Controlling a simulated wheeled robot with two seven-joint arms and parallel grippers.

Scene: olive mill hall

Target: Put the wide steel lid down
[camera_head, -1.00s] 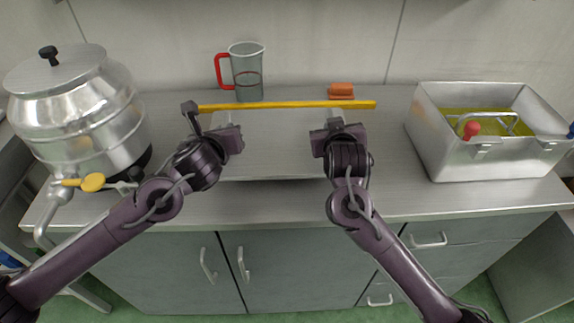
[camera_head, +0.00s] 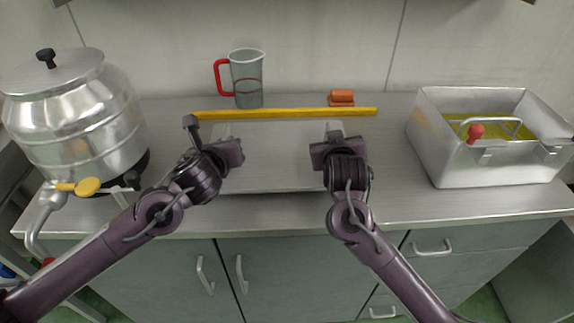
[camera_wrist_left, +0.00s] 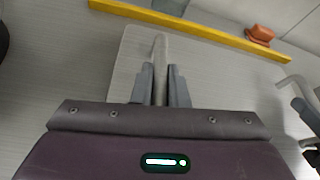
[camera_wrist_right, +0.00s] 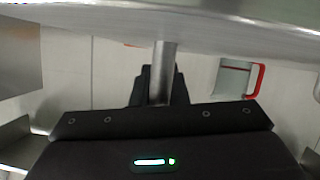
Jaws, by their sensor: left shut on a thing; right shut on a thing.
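The wide steel lid (camera_head: 280,160) is a flat rectangular grey plate, level over the middle of the steel counter. My left gripper (camera_head: 226,146) is shut on its left handle, a steel bar that shows between the fingers in the left wrist view (camera_wrist_left: 160,52). My right gripper (camera_head: 332,146) is shut on its right handle, which also shows in the right wrist view (camera_wrist_right: 163,60). The lid's front edge lies above the counter's front strip in the picture. I cannot tell whether the lid touches the counter or hangs just above it.
A yellow bar (camera_head: 285,113) lies behind the lid. A jug with a red handle (camera_head: 247,80) and an orange block (camera_head: 342,96) stand at the back. A steel pot (camera_head: 75,120) is at left, an open steel bin with yellow liquid (camera_head: 440,150) at right. The counter (camera_head: 390,190) is bare between lid and bin.

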